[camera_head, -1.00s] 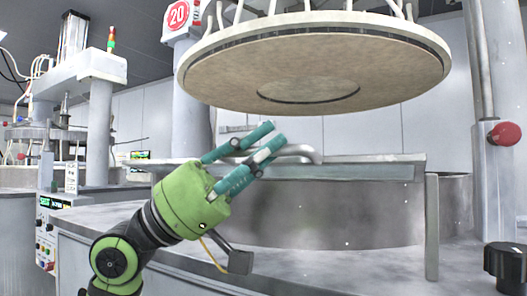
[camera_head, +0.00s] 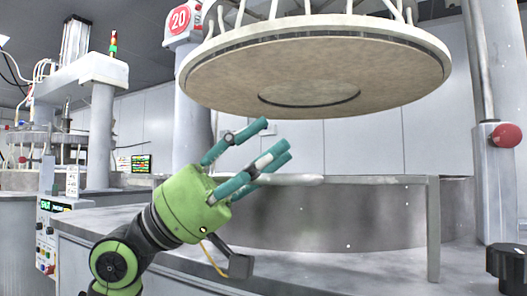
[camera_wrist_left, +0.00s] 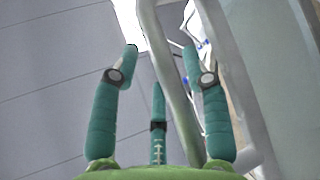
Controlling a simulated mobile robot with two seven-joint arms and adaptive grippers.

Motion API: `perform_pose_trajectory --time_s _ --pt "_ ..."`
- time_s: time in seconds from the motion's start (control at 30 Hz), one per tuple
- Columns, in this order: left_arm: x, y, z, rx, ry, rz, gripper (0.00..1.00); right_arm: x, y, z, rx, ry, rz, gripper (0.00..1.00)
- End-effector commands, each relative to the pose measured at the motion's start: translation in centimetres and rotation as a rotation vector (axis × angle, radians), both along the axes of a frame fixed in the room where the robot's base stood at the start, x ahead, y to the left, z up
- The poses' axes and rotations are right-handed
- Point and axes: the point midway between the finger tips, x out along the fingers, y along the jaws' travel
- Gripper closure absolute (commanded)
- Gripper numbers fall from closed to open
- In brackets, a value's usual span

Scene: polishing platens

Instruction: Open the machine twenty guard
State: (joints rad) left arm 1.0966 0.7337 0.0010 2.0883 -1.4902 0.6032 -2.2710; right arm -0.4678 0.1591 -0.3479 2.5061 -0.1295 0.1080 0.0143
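The machine marked with a red number 20 sign (camera_head: 179,17) stands ahead in the head view. Its guard (camera_head: 385,180) shows as a thin, nearly edge-on grey strip in front of the round metal basin. A grey bar handle (camera_head: 300,180) sticks out from it beside my left gripper (camera_head: 275,138). My left gripper's teal fingers are spread apart. In the left wrist view the handle bar (camera_wrist_left: 172,75) runs between the spread fingers (camera_wrist_left: 165,60), and I see no finger closed around it. My right gripper is out of view.
A large round upper platen (camera_head: 310,60) hangs above the basin (camera_head: 330,215). A post (camera_head: 433,230) stands at the right front. A red knob (camera_head: 505,135) is on the right column. Another machine (camera_head: 85,75) stands at the left.

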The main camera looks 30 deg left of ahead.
Motion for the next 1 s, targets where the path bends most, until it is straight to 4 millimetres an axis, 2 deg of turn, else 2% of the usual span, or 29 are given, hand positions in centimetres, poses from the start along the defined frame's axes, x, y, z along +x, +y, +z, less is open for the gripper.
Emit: perform_pose_trajectory --time_s 0.27,0.8,1.0 --pt "-0.2 0.4 -0.4 -0.001 0.003 -0.001 0.54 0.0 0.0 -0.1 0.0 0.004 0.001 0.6" --pt "-3.4 7.1 -5.9 -0.002 0.002 0.0 0.54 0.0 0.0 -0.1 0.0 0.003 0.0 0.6" --pt "-4.2 8.4 -7.0 0.0 0.001 -0.001 0.54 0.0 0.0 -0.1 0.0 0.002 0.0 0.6"
